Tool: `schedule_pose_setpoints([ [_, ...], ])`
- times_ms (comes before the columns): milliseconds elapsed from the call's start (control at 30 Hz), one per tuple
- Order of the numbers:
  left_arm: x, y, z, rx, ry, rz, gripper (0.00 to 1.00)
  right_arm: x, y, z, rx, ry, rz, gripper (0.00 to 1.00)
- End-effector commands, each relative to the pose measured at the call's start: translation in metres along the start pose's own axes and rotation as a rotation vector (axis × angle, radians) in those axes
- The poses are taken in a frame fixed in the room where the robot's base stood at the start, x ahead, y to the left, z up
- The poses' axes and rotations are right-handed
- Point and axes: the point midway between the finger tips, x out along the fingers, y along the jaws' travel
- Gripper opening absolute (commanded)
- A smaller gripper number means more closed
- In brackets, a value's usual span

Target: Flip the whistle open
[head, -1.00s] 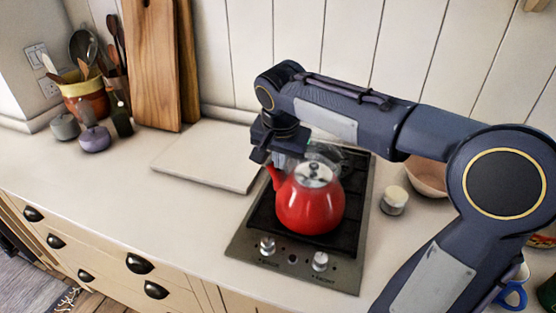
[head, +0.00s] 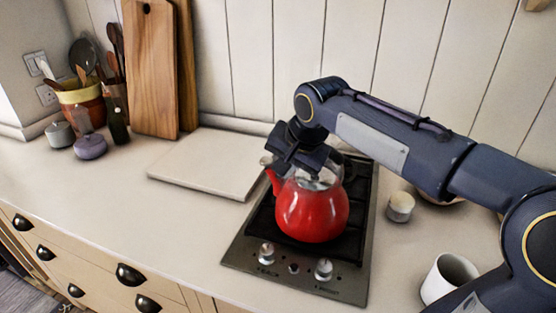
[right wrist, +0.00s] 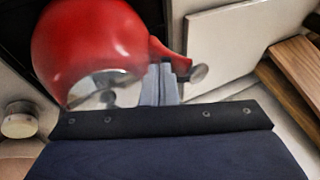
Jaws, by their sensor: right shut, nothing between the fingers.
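A red kettle (head: 312,208) with a metal lid stands on the hob, its spout (head: 273,180) pointing left and back. At the spout's tip is the small silvery whistle (head: 266,161). In the right wrist view the kettle (right wrist: 88,42) fills the upper left, and the whistle (right wrist: 198,74) shows as a round metal piece at the end of the spout (right wrist: 168,58). I cannot tell whether it is flipped open. My right gripper (right wrist: 161,84) is shut and empty, its fingertips close beside the spout, between lid and whistle; contact is unclear. My left gripper is out of view.
The hob (head: 292,270) has knobs at its front. A pale board (head: 205,165) lies left of it. A small white-topped pot (head: 400,206) and a white mug (head: 449,272) stand to the right. Wooden boards (head: 152,70) and a utensil crock (head: 82,103) stand at the back left.

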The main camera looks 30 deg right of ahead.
Motion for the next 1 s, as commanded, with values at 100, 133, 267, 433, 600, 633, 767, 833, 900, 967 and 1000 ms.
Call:
schedule_pose_setpoints([
  [100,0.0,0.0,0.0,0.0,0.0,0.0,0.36,0.001,0.001,0.0,0.0,0.0,0.0,0.0],
  [133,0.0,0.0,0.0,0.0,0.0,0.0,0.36,0.001,0.001,0.0,0.0,0.0,0.0,0.0],
  [267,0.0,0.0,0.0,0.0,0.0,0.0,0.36,0.001,0.001,0.0,0.0,0.0,0.0,0.0],
  [433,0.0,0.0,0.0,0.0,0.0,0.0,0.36,0.001,0.001,0.0,0.0,0.0,0.0,0.0],
  [600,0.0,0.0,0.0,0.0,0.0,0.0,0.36,0.0,0.0,0.0,0.0,0.0,0.001,0.0],
  [633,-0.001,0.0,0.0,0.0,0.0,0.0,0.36,0.0,-0.001,0.0,-0.001,0.0,0.001,0.0],
  [767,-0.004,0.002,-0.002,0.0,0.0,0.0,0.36,-0.001,-0.005,0.0,-0.001,0.0,0.001,0.0],
  [833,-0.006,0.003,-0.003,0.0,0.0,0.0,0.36,-0.002,-0.009,0.0,-0.002,-0.001,0.001,0.0],
  [900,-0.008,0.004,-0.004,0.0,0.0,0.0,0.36,-0.002,-0.012,0.0,-0.002,0.0,0.001,0.0],
  [967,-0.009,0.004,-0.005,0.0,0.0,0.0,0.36,-0.002,-0.015,0.0,-0.002,0.0,0.0,0.0],
  [1000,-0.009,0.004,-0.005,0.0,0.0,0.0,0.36,-0.002,-0.015,0.0,-0.002,0.0,0.0,0.0],
])
